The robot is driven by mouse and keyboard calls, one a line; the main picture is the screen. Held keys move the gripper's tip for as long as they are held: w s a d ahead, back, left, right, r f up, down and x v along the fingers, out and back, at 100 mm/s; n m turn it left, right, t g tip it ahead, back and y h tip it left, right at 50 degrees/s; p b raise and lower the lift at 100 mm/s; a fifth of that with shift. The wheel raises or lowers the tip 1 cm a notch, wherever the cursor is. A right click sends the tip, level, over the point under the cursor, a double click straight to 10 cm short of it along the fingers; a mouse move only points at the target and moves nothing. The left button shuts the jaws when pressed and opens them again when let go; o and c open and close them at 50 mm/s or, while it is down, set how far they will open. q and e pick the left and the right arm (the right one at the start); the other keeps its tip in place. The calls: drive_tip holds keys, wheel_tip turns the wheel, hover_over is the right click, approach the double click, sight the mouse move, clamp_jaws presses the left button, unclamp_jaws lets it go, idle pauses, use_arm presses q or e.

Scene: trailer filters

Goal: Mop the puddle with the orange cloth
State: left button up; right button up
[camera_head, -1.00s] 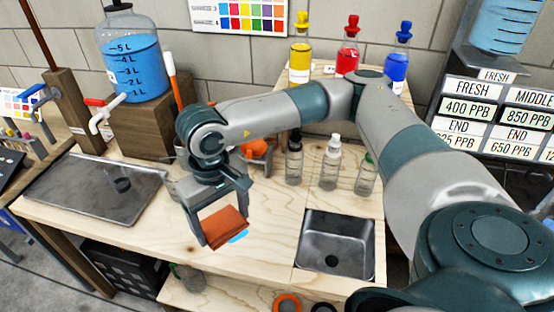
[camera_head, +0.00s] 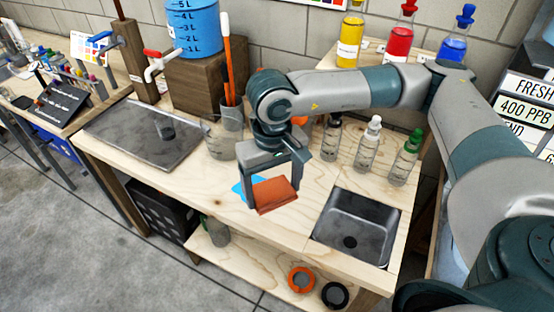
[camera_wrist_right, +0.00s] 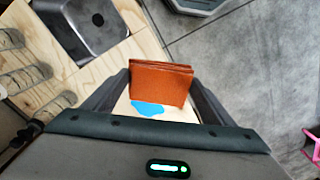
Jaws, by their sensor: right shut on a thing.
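The folded orange cloth (camera_head: 274,194) is held between the fingers of my right gripper (camera_head: 272,203), over the wooden bench. The cloth also shows in the right wrist view (camera_wrist_right: 160,82), with a gripper finger at each side. The blue puddle (camera_head: 241,187) lies on the bench top, partly hidden by the cloth and gripper. In the right wrist view the puddle (camera_wrist_right: 147,108) shows below the cloth's edge. I cannot tell whether the cloth touches the bench. My left gripper is not in view.
A metal sink (camera_head: 358,226) is right of the cloth. Several dropper bottles (camera_head: 368,143) stand behind it. A metal tray (camera_head: 145,134) and a clear beaker (camera_head: 219,138) are to the left. The bench (camera_head: 225,215) is bare in front of the puddle.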

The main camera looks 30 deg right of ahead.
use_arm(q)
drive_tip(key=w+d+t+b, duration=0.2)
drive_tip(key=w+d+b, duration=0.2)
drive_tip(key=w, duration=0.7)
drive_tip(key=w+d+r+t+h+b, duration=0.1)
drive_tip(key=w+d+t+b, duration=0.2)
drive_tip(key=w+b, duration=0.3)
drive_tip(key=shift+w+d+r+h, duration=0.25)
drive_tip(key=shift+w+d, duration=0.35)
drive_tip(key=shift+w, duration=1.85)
use_arm(e)
drive_tip(key=w+d+f+m, duration=0.4)
drive_tip(key=w+m, duration=0.4)
drive_tip(key=m, duration=0.6)
drive_tip(key=w+d+f+m, duration=0.5)
drive_tip(key=w+f+m, duration=0.1)
drive_tip(key=m, duration=0.8)
drive_tip(key=shift+w, duration=0.9)
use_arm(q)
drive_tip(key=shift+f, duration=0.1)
